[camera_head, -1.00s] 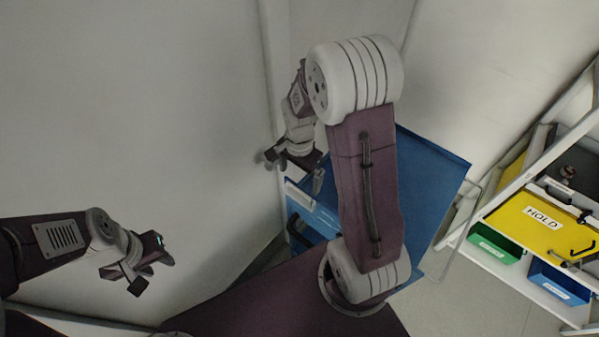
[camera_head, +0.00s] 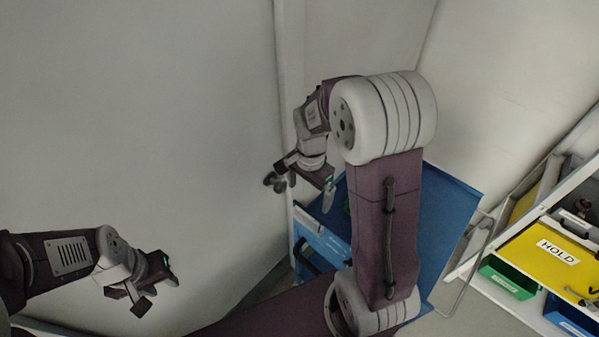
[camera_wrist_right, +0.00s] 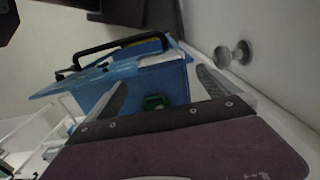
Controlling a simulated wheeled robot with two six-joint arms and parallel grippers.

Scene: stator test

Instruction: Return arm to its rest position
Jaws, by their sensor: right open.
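My right arm (camera_head: 386,225) stands bent in the middle of the head view, its forearm folded down to the left. My right gripper (camera_head: 304,190) is open and seems empty, beside the wall and over the left side of the blue cart (camera_head: 455,205). In the right wrist view its two fingers (camera_wrist_right: 160,85) are spread apart. A small green object (camera_wrist_right: 155,102) shows between them, and I cannot tell how far beyond. My left gripper (camera_head: 160,292) is at the lower left, in front of the grey wall, with its fingers apart and nothing seen between them.
A white rack at the right holds a yellow tray labelled HOLD (camera_head: 530,262), a green bin (camera_head: 508,283) and a blue bin (camera_head: 572,318). The wall (camera_head: 190,120) is close to my right gripper. A round grey knob (camera_wrist_right: 232,53) shows in the right wrist view.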

